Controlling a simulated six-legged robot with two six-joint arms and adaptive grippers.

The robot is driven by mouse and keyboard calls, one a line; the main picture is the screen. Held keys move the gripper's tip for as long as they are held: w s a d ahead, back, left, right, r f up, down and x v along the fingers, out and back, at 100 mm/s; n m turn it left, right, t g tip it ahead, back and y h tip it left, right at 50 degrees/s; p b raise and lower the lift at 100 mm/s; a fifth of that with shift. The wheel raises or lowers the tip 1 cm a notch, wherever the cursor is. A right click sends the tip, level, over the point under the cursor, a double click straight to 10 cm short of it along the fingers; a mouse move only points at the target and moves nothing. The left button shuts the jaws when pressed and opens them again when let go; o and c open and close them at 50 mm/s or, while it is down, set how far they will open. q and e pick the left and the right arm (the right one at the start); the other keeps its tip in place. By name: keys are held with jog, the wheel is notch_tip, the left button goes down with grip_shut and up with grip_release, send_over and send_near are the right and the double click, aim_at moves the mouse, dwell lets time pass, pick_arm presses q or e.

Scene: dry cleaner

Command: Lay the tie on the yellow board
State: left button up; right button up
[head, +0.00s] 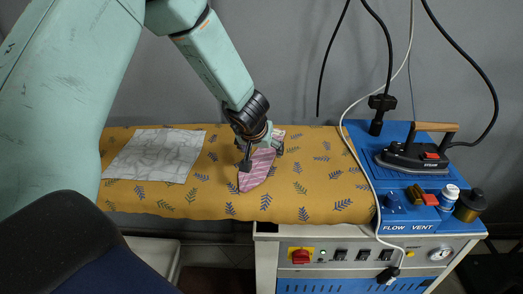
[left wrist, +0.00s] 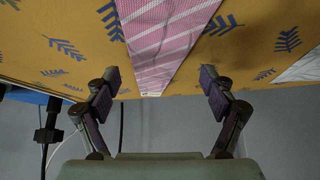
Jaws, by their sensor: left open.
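The pink striped tie (head: 257,172) lies on the yellow board (head: 310,197), which has dark blue leaf prints. Its pointed end is toward the board's front edge, and its upper part is partly hidden by my left gripper (head: 262,156). The gripper is open over the tie, with one finger on each side of it. In the left wrist view the tie (left wrist: 165,40) runs between the open fingers and appears apart from both. Whether anything touches the board is hard to tell. My right gripper is not in view.
A whitish wrinkled cloth (head: 155,154) lies on the board's left part. At the right, a blue station (head: 360,140) carries an iron (head: 415,158), a white bottle (head: 449,195) and a dark jar (head: 469,206). Cables hang above it. The board's right part is clear.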

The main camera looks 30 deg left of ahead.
pick_arm(q)
jog(key=p+v, duration=0.4)
jog(key=v, duration=0.7)
jog(key=shift+d+r, duration=0.1)
jog(key=shift+r, duration=0.05)
dwell(0.6)
dwell(0.3)
